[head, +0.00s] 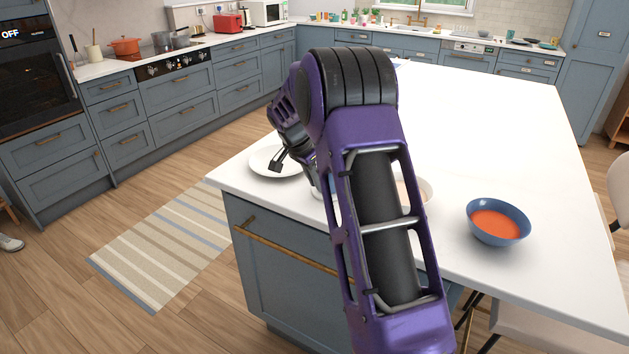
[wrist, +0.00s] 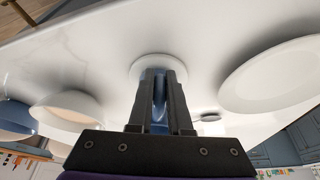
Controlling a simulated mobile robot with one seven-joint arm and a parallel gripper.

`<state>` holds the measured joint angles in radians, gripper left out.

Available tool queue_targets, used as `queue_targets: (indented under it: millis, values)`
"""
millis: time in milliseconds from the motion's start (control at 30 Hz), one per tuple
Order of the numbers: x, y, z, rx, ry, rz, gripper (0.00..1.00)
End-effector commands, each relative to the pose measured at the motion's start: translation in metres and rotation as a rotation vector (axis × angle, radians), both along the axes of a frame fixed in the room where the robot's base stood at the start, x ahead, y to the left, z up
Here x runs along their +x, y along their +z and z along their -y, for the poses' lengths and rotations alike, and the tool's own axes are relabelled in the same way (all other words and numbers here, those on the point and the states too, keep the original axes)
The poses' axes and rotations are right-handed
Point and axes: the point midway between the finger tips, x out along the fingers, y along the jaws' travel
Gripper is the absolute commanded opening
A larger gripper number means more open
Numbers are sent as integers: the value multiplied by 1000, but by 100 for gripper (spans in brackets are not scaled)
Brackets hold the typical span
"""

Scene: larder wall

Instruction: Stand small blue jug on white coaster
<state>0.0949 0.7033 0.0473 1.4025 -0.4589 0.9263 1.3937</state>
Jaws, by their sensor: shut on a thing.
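In the wrist view the small blue jug (wrist: 159,90) shows as a narrow blue strip between the two dark fingers of my gripper (wrist: 160,100), which is shut on it. The white coaster (wrist: 157,61) lies on the white counter just beyond the fingertips, in line with the jug. I cannot tell whether the jug touches the coaster, as the fingers hide most of it. In the head view my purple arm covers the jug and coaster, and only part of my gripper (head: 279,161) shows over the plate.
A white plate (head: 259,163) lies near the island's left corner; it also shows in the wrist view (wrist: 270,82). A pale bowl (head: 424,187), partly behind my arm, and a blue bowl (head: 497,236) with orange-red contents stand to the right. The island top (head: 480,120) is clear farther back.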

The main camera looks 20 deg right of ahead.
Motion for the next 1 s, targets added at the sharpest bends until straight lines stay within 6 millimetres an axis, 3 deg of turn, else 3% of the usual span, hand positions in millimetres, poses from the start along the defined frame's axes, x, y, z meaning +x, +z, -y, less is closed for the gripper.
queue_targets:
  millis: [133,167,300,733,1000]
  values:
    - [0,-5,0,-1,0,1,0]
    - [0,-3,0,0,0,0,22]
    - [0,-3,0,0,0,0,47]
    - [0,7,-2,0,1,2,47]
    - [-7,60,-22,0,3,5,47]
